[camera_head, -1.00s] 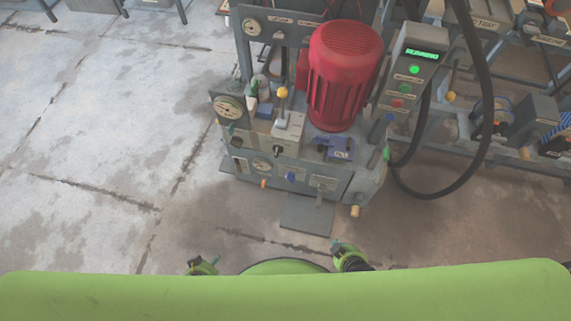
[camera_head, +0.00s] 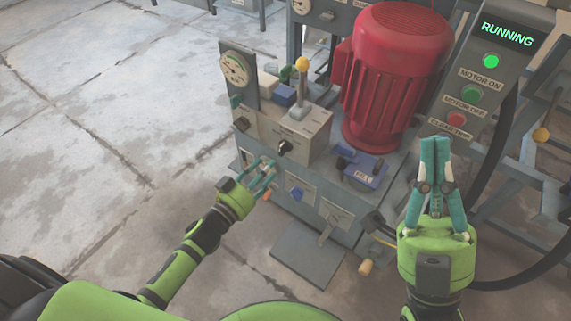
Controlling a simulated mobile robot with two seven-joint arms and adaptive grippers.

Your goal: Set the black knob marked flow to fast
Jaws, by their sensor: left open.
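A black knob (camera_head: 285,146) sits on the front of the grey valve block (camera_head: 305,133), below a small label too small to read. A second dark knob (camera_head: 242,124) is at the block's left end. I cannot read which one is marked flow, or its setting. My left gripper (camera_head: 267,167) is open and empty, below and a little left of the black knob and apart from it in the picture. My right gripper (camera_head: 434,142) is raised at the right, in front of the machine, with its fingers together and nothing visible between them.
A yellow-tipped lever (camera_head: 302,64) stands on the block. A red motor (camera_head: 396,70) rises behind. A control box (camera_head: 487,75) reads RUNNING. The floor at left is clear.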

